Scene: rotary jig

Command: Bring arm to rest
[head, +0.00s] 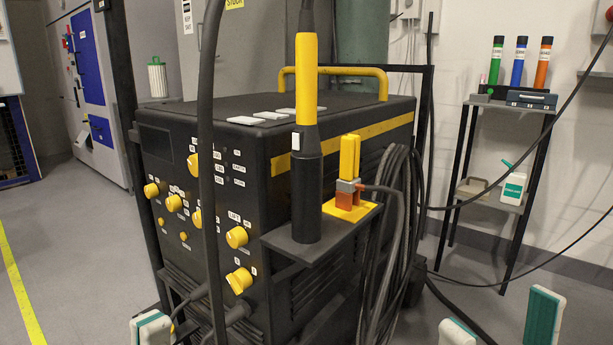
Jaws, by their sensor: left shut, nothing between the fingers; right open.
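My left gripper (151,328) shows at the bottom edge left of centre, only its white and teal fingertips in view. It is shut, and nothing shows in it. My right gripper (502,318) shows at the bottom right, its two white and teal fingers wide apart with only floor between them. The arms behind both grippers are out of the picture. I cannot tell whether the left gripper touches anything.
A yellow and black torch (307,142) stands upright on the machine's side shelf (290,243), beside an orange and yellow holder (348,178). Cables (392,230) hang from the machine. A black stand (545,150) with coloured bottles is at right. Floor (80,245) is clear at left.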

